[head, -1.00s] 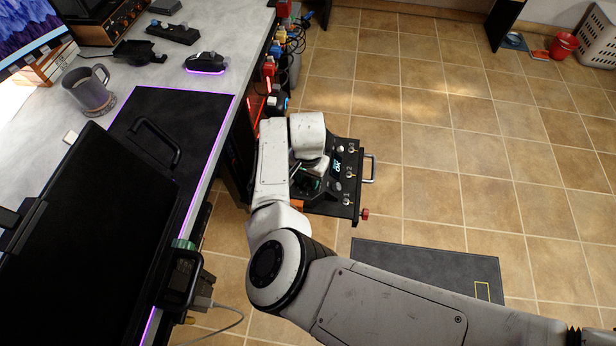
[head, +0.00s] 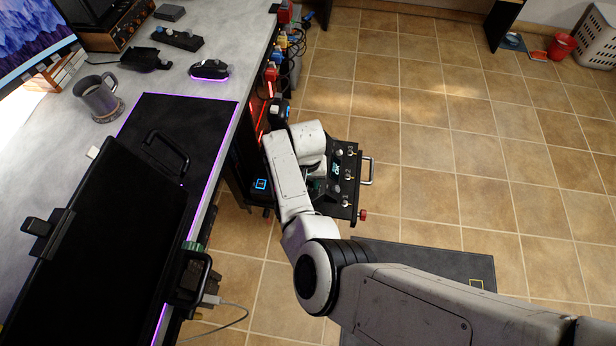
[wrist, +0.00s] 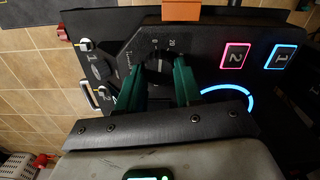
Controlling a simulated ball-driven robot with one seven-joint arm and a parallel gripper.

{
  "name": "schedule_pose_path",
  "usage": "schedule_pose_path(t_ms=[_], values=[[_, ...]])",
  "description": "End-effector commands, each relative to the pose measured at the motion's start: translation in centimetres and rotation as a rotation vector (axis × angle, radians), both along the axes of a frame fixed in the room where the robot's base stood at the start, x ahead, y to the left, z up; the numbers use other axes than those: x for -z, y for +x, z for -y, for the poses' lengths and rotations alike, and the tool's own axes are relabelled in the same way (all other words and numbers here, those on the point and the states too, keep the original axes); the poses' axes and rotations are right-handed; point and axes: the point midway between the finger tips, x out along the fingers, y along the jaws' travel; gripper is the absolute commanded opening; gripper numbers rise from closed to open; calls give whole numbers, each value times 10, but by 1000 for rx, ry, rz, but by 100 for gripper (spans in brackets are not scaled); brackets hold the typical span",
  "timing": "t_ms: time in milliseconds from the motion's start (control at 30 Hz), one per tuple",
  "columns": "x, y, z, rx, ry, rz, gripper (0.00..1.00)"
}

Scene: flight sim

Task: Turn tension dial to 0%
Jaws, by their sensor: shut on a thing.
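The tension dial (wrist: 160,58) is a dark knob on a black panel in the wrist view, with scale marks including 0 and 20 just above it. My gripper (wrist: 166,68) has its two green fingers on either side of the dial and is shut on it. The fingers hide part of the dial, so its exact setting is hard to read. In the head view the black control panel (head: 354,190) stands beside the desk, and my arm covers the dial and the fingertips.
The wrist view shows a red-lit key marked 2 (wrist: 235,56), a blue-lit key marked 1 (wrist: 284,58), a glowing blue ring (wrist: 238,96) and white toggle switches (wrist: 86,45). The desk (head: 215,100) lies left of the panel. Tiled floor (head: 450,150) is open to the right.

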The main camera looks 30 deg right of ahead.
Motion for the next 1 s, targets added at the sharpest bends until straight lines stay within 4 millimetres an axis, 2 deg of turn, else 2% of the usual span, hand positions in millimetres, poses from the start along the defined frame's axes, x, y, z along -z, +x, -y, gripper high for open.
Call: schedule_pose_path(t_ms=[400,1000], values=[[-1,0,0,-234,-1,-2,4],[0,1,-1,-283,0,1,4]])
